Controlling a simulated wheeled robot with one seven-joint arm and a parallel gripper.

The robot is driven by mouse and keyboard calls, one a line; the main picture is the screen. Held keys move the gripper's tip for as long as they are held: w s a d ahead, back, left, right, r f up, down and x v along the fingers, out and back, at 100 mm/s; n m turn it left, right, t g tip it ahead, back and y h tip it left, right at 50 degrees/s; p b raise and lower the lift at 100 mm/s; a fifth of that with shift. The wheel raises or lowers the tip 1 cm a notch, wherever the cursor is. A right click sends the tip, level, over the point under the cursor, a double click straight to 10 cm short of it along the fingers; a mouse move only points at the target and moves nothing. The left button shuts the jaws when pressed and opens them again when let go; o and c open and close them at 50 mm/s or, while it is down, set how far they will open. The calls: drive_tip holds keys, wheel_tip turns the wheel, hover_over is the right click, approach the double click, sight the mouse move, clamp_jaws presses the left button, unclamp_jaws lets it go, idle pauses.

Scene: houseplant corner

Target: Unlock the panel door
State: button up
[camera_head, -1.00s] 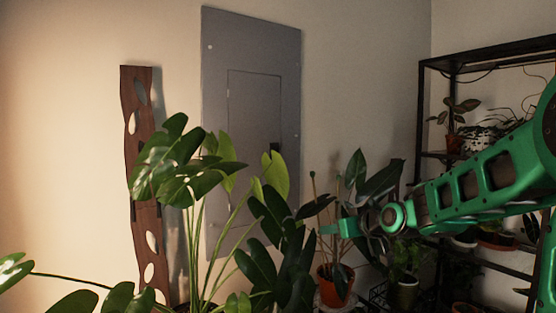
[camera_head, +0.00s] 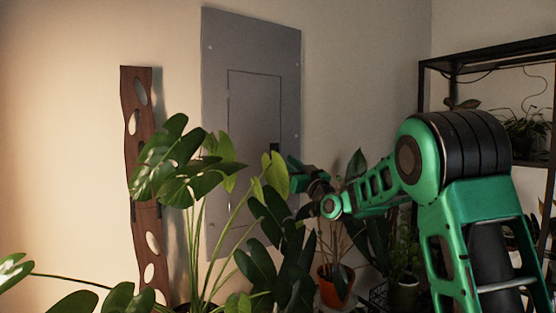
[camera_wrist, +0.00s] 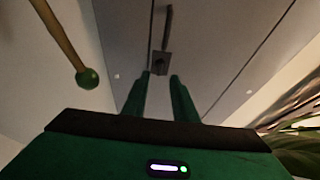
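The grey panel (camera_head: 220,75) is on the wall, with its door (camera_head: 253,100) outlined inside it and apparently closed. A small dark latch (camera_head: 274,147) sits at the door's right edge; it also shows in the wrist view (camera_wrist: 159,62). My gripper (camera_head: 294,174) is just right of and below the latch in the head view, with its green fingers toward the panel. In the wrist view my gripper (camera_wrist: 160,76) has its fingers apart and nothing between them. The latch shows just beyond the gap; I cannot tell whether a fingertip touches it.
A large leafy plant (camera_head: 170,165) covers the panel's lower part. A potted plant (camera_head: 336,284) stands below my arm. A stick with a green ball tip (camera_wrist: 87,78) is left of my fingers. A black shelf (camera_head: 480,58) stands right; a wooden board (camera_head: 146,220) leans left.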

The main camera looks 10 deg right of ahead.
sight(277, 152)
drive_tip(key=shift+x, duration=2.7)
drive_tip(key=shift+d, duration=0.1)
drive_tip(key=shift+c, duration=0.4)
